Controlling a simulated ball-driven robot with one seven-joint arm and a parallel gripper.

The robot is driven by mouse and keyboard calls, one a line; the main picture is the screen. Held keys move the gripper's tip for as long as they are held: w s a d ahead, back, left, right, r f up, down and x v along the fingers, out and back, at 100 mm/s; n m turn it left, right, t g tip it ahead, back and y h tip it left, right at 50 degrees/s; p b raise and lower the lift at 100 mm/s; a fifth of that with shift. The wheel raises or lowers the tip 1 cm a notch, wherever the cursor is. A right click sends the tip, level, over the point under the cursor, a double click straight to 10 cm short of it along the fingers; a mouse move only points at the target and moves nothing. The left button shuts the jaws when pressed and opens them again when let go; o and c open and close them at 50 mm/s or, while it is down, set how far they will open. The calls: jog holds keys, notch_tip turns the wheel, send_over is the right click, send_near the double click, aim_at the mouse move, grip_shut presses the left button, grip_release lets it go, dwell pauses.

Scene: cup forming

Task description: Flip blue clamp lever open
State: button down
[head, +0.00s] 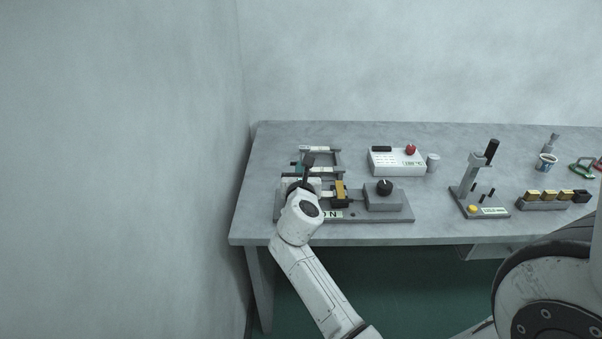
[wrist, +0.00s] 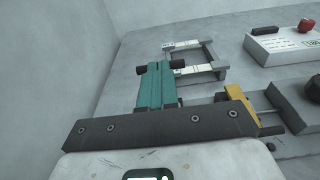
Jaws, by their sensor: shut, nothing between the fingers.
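My gripper (head: 299,168) is over the left part of the grey fixture base (head: 390,216). In the wrist view its teal fingers (wrist: 158,68) are together, with nothing seen between them, in front of a dark screwed bar. An orange-yellow block (head: 341,188) is on the fixture just right of the gripper; it also shows in the wrist view (wrist: 238,97). A dark upright piece (head: 308,160) shows beside the fingers. I cannot make out a blue clamp lever in either view; the gripper and wrist hide part of the fixture.
A grey frame (wrist: 207,58) lies behind the gripper. A knob block (head: 384,200) is to the right, with a white control box (head: 397,161) behind it. A wall rises at the left.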

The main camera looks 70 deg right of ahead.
jog(key=shift+r+p, duration=0.25)
jog(key=shift+p, duration=0.35)
jog(key=shift+g+y, duration=0.3)
jog(key=shift+y, duration=0.4)
jog(key=d+p, duration=0.1)
jog(key=p, duration=0.1)
jog(key=w+d+r+p, duration=0.1)
jog(key=p, duration=0.2)
jog(key=d+p, duration=0.1)
jog(key=p, duration=0.2)
jog(key=shift+w+d+r, duration=0.25)
jog(key=shift+d, duration=0.05)
jog(key=shift+w+d+p, duration=0.15)
jog(key=shift+w+d, duration=0.1)
jog(key=shift+d, duration=0.35)
jog(key=shift+w+d+p, duration=0.15)
jog(key=shift+w+d, duration=0.1)
jog(key=shift+d, duration=0.35)
